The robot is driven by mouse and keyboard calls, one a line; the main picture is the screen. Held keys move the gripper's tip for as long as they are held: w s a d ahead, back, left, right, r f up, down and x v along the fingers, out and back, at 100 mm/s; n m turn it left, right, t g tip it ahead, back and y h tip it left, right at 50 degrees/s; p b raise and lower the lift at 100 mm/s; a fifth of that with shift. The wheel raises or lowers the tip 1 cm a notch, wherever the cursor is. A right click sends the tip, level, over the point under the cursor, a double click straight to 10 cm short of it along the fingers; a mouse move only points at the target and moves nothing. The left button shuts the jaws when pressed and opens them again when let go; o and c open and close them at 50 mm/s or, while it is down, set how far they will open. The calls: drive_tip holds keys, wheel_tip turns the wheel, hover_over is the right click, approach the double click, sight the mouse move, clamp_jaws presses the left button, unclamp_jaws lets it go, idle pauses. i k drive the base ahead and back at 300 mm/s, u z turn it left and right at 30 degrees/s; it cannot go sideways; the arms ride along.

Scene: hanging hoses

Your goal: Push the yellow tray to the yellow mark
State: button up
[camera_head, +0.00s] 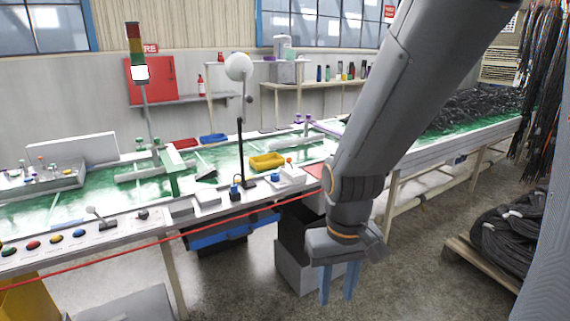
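The yellow tray (267,162) lies on the green bench top (228,163), right of a thin black lamp pole. A blue tray (213,138) and a red tray (181,143) lie farther back on the same bench. I cannot make out a yellow mark. My gripper (338,287) hangs pointing down in front of the bench, below and to the right of the yellow tray and apart from it. Its two blue-grey fingers are spread with a gap between them, and nothing shows between them.
A lamp with a round white head (239,67) stands beside the yellow tray. A red line (150,247) runs across the front of the bench. Coiled black hoses (510,226) lie on a pallet at right. Grey floor (420,265) is open between.

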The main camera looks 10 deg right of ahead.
sight(267, 161)
drive_tip(key=z, duration=0.25)
drive_tip(key=i, duration=2.4)
drive_tip(key=z, duration=0.35)
